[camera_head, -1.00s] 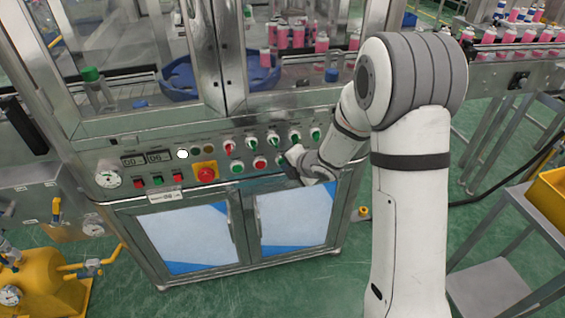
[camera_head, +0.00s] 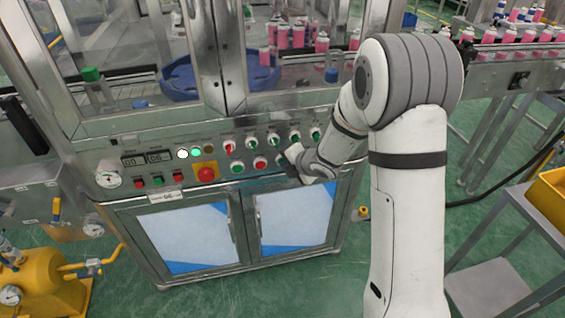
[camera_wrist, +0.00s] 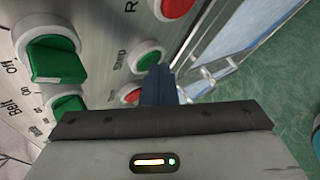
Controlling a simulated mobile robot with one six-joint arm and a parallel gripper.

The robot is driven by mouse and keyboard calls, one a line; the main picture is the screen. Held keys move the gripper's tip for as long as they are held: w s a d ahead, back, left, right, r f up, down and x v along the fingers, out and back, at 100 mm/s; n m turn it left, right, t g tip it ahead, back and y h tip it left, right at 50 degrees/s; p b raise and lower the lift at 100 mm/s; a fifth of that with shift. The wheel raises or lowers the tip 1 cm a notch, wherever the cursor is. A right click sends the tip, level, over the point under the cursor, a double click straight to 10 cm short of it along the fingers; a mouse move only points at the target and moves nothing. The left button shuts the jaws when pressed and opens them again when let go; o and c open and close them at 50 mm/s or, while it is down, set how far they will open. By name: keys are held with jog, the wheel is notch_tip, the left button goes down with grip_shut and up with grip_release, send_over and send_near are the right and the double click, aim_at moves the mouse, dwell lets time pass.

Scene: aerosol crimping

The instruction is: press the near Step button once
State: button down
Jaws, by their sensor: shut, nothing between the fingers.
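The near Step button (camera_wrist: 148,60) is a green push button in a pale ring, beside the printed word "Step" in the wrist view. My gripper (camera_wrist: 158,72) is shut and empty, its dark fingertips in front of the button and covering part of it. I cannot tell if they touch or press it. In the head view my gripper (camera_head: 291,170) is at the lower row of the control panel (camera_head: 225,185), mostly hidden by my wrist, and the Step button cannot be made out there.
Green knobs (camera_wrist: 55,60) sit left of my fingers, and red buttons (camera_wrist: 172,6) lie above and below. A red emergency stop (camera_head: 205,174) on a yellow plate is further left. Cabinet doors (camera_head: 290,215) lie below.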

jog(key=shift+s+d+b, duration=0.25)
jog(key=shift+s+b, duration=0.25)
jog(key=shift+s, duration=0.35)
jog(key=s+b, duration=0.1)
jog(key=s, duration=0.1)
jog(key=s+d+b, duration=0.1)
jog(key=s, duration=0.1)
jog(key=shift+s+d, duration=0.2)
jog(key=shift+s, duration=0.1)
jog(key=shift+r, duration=0.1)
dwell(0.7)
